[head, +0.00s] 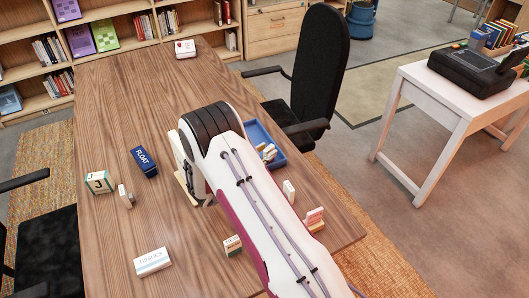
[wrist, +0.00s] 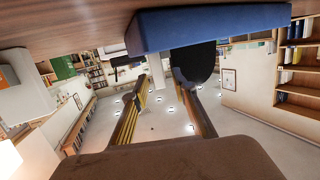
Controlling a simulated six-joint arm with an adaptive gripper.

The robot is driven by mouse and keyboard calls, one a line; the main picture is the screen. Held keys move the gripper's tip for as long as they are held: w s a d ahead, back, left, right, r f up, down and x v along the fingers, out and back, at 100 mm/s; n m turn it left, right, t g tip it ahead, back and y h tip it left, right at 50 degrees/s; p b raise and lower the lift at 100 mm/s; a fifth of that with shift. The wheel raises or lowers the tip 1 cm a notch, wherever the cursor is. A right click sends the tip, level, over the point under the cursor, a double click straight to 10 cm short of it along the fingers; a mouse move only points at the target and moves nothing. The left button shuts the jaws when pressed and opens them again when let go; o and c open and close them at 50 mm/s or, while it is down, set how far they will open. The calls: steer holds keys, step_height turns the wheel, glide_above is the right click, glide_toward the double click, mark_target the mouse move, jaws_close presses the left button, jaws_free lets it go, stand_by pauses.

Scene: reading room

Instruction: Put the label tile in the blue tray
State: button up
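The blue tray (head: 255,132) lies on the wooden table, partly hidden behind my arm in the head view, with several small pale pieces (head: 268,152) in it. In the wrist view, a blue wall (wrist: 215,26), apparently the tray's side, crosses the top beyond my fingertips. My gripper (wrist: 160,78) is open, with nothing seen between its fingers; my arm hides most of it in the head view. Small upright pale tiles stand left of my arm (head: 125,196) and right of it (head: 289,191). I cannot tell which piece is the label tile.
A dark blue FLOAT box (head: 144,162), a numbered block (head: 99,182) and a TISSUES box (head: 152,261) stand on the left. A small box (head: 232,245) and a pink-and-white block (head: 315,218) stand near my arm. A black chair (head: 318,75) is beside the table. The table's far part is mostly clear.

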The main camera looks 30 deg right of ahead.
steer(key=shift+r, duration=0.15)
steer(key=v, duration=1.2)
steer(key=shift+d+r, duration=0.1)
steer(key=shift+r, duration=0.05)
stand_by(0.8)
